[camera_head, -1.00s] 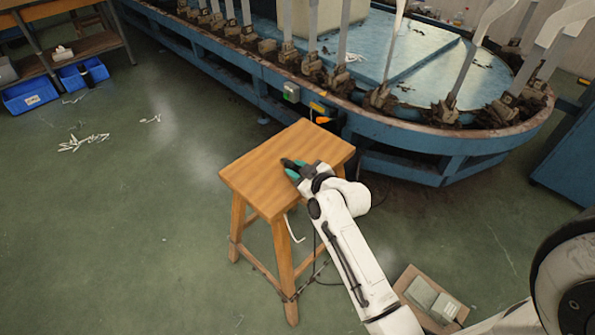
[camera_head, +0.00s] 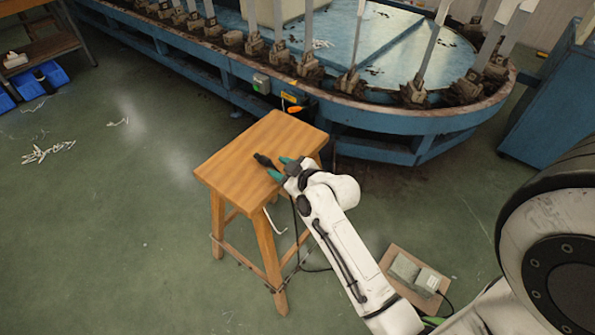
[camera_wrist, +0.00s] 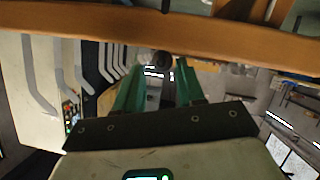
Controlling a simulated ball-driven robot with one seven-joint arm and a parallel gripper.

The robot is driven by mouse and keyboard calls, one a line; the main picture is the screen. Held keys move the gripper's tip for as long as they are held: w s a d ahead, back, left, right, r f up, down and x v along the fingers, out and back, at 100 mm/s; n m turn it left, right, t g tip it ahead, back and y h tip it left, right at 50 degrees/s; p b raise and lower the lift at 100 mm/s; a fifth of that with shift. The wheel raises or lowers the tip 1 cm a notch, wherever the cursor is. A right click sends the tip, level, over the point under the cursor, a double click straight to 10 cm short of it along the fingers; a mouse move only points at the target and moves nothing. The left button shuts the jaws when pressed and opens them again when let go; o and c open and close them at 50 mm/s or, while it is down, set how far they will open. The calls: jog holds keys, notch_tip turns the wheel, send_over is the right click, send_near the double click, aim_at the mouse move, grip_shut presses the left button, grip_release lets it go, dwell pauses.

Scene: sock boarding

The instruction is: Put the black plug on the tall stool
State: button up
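The black plug (camera_head: 264,160) lies on the wooden top of the tall stool (camera_head: 235,165), near the middle of its right half. My gripper (camera_head: 279,167) is at the stool top's right edge, with its two green fingers spread apart. The plug is just beyond the fingertips and looks clear of them. In the wrist view my gripper (camera_wrist: 156,75) shows the fingers apart, with the dark round plug (camera_wrist: 160,59) between and beyond the tips. The orange stool edge (camera_wrist: 160,22) crosses the top of that view. My gripper hides part of the plug's cable.
A black cable (camera_head: 296,225) hangs beside the stool to the floor. The blue boarding machine (camera_head: 400,120) stands behind the stool. The floor at left is mostly clear, with white scraps (camera_head: 45,152).

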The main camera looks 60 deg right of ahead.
jog(key=v, duration=0.8)
jog(key=s+a+f+n+g+y, duration=0.1)
jog(key=a+f+g+y, duration=0.15)
jog(key=a, duration=0.45)
jog(key=s+a+f+g+y, duration=0.2)
jog(key=a+f+g, duration=0.15)
jog(key=a, duration=0.25)
jog(key=s+a+f+m+g, duration=0.1)
jog(key=s+a+g, duration=0.4)
jog(key=s, duration=0.3)
jog(key=shift+s+a+f+g, duration=0.3)
jog(key=shift+s+a+f, duration=0.05)
jog(key=shift+s, duration=0.05)
